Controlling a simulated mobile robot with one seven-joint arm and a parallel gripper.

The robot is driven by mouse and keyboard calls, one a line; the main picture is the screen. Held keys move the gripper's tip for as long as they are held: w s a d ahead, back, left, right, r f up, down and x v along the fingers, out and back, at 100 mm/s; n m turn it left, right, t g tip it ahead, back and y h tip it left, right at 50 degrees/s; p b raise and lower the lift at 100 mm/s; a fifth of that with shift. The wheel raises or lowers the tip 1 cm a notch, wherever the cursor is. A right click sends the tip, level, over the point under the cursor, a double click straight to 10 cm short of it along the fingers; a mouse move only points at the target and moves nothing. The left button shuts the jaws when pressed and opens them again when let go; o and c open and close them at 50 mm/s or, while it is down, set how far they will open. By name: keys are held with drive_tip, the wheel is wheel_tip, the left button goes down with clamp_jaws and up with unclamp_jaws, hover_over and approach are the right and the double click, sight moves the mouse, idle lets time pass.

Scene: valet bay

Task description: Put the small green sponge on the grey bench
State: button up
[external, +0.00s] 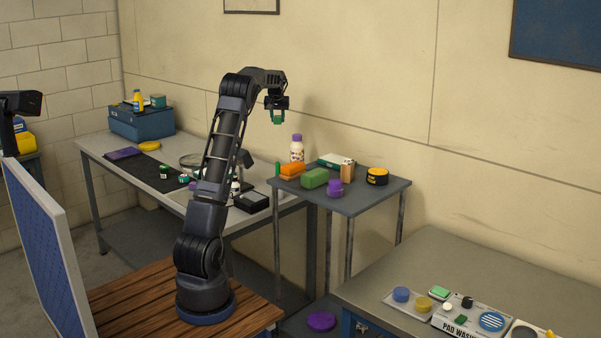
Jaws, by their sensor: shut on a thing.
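My gripper (277,108) is raised high near the wall, above the small side table. It is shut on a small green sponge (277,119), which hangs between the fingers, clear of everything. A larger green block (314,179) lies on the side table below. The grey bench (400,262) stands at the lower right, well to the right of and below my gripper. Its left and back top is bare.
The side table (361,203) also holds orange blocks (292,170), a purple-capped bottle (297,148), a purple piece (334,188) and a yellow-black tin (377,176). On the grey bench, a pad washer (468,321) and a tray with round pads (401,294) fill the front.

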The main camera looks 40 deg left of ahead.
drive_tip(key=shift+n, duration=0.5)
drive_tip(key=a+f, duration=0.1)
drive_tip(key=f, duration=0.9)
drive_tip(key=s+a+f, duration=0.1)
drive_tip(key=f, duration=0.9)
drive_tip(key=a+f, duration=0.1)
drive_tip(key=f, duration=0.9)
drive_tip(key=shift+s+a+f, duration=0.3)
drive_tip(key=shift+f, duration=0.05)
drive_tip(key=shift+f, duration=0.15)
drive_tip(key=o, duration=0.8)
drive_tip(key=shift+o, duration=0.7)
